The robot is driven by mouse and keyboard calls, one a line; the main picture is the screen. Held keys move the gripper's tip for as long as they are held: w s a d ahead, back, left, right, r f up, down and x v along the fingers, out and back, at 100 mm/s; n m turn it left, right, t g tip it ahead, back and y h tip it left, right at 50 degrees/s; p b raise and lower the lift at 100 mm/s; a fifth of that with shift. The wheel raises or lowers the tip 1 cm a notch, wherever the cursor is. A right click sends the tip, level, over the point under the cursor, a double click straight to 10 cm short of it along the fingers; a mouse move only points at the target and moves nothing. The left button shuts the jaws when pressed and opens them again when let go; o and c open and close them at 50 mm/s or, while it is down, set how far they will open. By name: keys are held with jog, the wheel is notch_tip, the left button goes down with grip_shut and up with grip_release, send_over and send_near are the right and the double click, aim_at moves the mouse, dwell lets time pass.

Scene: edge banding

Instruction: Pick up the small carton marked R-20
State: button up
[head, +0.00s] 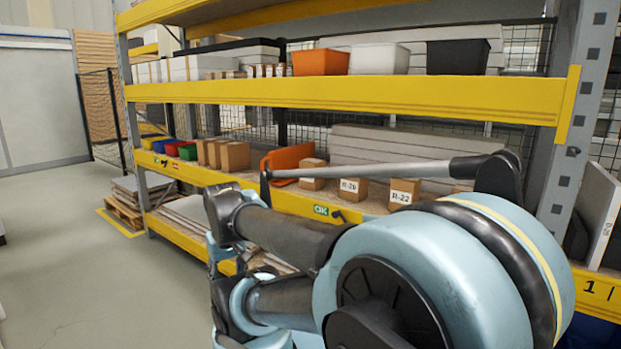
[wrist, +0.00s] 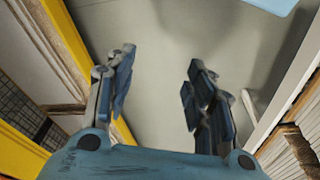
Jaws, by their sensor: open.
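The small carton whose white label reads R-20 (head: 354,195) stands on the middle shelf in the head view, its top crossed by my arm. A similar carton marked R-22 (head: 405,197) stands to its right. Another labelled carton (head: 314,166) stands to its left, its marking too small to read. My gripper (wrist: 160,75) is open and empty in the wrist view, with grey floor between its fingers. No carton can be made out between them. I cannot pick out the gripper in the head view.
The yellow shelf beam (head: 345,92) runs above the cartons. A grey rack post (head: 575,150) stands at right. Floor (head: 80,240) is clear at left.

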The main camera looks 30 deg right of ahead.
jog(key=o, duration=0.8)
jog(key=shift+w+d+r+n+h, duration=0.15)
jog(key=shift+w+d+r+h, duration=0.1)
jog(key=shift+w+d, duration=0.15)
jog(key=shift+w+d+r+n+h, duration=0.15)
jog(key=shift+w+d+r+h, duration=0.1)
jog(key=shift+w+d, duration=0.15)
jog(key=shift+o, duration=0.2)
jog(key=n+t+h, duration=0.5)
jog(key=n+h, duration=1)
jog(key=n, duration=0.7)
send_near(313, 160)
jog(key=x, duration=0.6)
jog(key=f+x, duration=0.1)
jog(key=x, duration=0.2)
jog(key=shift+d, duration=0.15)
